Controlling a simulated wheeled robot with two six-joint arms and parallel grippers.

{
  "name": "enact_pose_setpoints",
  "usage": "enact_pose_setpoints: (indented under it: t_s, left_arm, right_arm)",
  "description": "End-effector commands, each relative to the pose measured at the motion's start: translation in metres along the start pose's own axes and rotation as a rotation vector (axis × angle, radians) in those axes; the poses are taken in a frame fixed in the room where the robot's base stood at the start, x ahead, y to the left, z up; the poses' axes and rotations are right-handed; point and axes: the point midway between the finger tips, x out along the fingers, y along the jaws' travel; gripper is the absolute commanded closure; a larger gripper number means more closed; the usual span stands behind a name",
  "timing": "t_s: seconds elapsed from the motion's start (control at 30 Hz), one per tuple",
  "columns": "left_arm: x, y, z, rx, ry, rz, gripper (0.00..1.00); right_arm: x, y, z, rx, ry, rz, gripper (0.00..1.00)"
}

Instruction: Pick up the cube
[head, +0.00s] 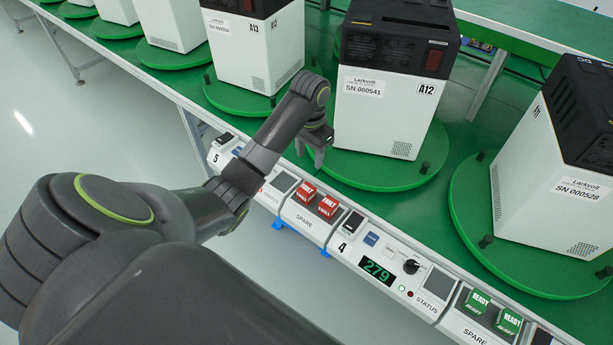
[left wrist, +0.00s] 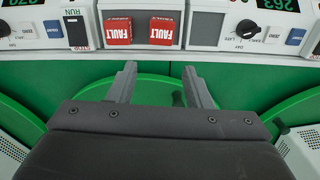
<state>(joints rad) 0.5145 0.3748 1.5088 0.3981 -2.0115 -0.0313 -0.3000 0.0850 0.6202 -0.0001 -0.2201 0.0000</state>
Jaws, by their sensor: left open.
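Two red cubes marked FAULT sit side by side on the SPARE section of the console: one red cube (head: 304,192) and a second red cube (head: 328,207). In the left wrist view they appear upside down, as a left one (left wrist: 118,31) and a right one (left wrist: 161,31). Two green cubes marked READY, one (head: 478,300) and another (head: 509,321), sit on another SPARE section at the lower right. My left gripper (head: 318,150) is open and empty above the green line, beyond the red cubes. Its fingers (left wrist: 158,72) point toward them in the wrist view. My right gripper is not in view.
A white machine labelled A12 (head: 385,115) stands on a green turntable (head: 390,174) close beside my left gripper. More machines stand along the line. The console (head: 355,245) carries a display reading 279, a knob (head: 411,267) and switches along the front edge.

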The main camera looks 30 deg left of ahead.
Motion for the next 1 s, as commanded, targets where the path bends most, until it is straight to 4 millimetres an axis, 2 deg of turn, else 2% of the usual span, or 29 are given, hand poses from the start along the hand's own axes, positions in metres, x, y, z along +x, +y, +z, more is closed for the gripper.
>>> enact_pose_setpoints:
  t_s: [0.03, 0.3, 0.67, 1.0]
  left_arm:
    - [0.013, 0.000, 0.000, 0.000, 0.000, 0.000, 0.55]
    - [0.043, 0.000, 0.000, 0.000, 0.001, 0.000, 0.55]
    - [0.082, 0.000, 0.000, 0.000, 0.001, 0.000, 0.55]
    - [0.116, -0.001, 0.004, -0.001, -0.003, 0.001, 0.55]
  right_arm:
    - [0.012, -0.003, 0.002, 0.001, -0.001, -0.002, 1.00]
    - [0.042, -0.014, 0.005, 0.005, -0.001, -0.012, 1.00]
    - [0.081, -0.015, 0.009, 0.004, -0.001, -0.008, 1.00]
    - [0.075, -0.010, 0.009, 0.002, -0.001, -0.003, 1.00]
